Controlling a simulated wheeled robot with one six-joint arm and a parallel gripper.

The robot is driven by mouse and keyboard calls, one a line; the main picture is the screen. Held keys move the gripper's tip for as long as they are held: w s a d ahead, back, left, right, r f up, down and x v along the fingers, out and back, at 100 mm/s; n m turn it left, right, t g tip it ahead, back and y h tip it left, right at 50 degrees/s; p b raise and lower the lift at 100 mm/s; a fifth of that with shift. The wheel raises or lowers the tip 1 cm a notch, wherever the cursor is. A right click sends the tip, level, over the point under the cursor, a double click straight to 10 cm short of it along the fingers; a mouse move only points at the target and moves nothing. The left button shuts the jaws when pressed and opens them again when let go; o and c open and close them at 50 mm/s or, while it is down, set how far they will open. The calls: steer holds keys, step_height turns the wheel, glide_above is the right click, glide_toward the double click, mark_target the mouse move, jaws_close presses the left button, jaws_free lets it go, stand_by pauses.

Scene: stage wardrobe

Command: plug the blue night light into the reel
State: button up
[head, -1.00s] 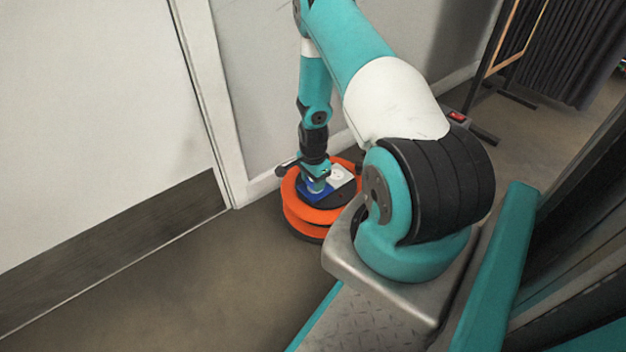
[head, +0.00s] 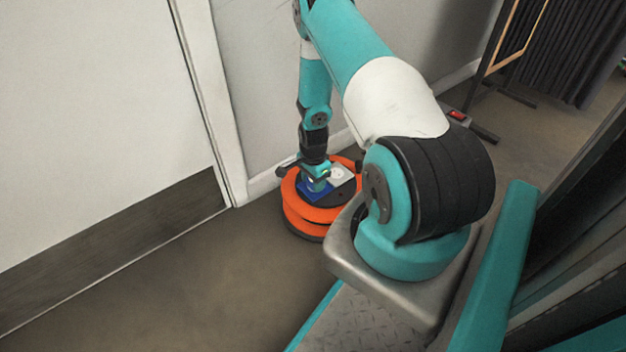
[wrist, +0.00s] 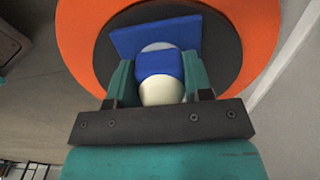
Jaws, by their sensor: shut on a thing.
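The orange reel (head: 305,215) stands on the floor by the wall, with a dark hub. Its top bears a blue socket plate (head: 312,193) and a white socket plate (head: 342,174). The blue plate (wrist: 125,38) also shows in the wrist view. My gripper (head: 318,184) points down over the blue plate. In the wrist view my gripper (wrist: 160,66) is shut on the blue night light (wrist: 158,65), which has a pale dome. A pale round face shows just beyond its body. The night light's pins are hidden, so I cannot tell whether they are in the socket.
The wall and white door frame (head: 215,100) stand close behind and left of the reel. A rack with black feet (head: 475,128) and a dark curtain (head: 555,50) are at the back right. The floor left of the reel is clear.

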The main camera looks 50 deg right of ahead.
steer(key=shift+f, duration=0.2)
steer(key=o, duration=0.9)
steer(key=shift+o, duration=0.2)
step_height(320, 180, up, 18)
steer(key=p, duration=0.8)
steer(key=shift+f, duration=0.25)
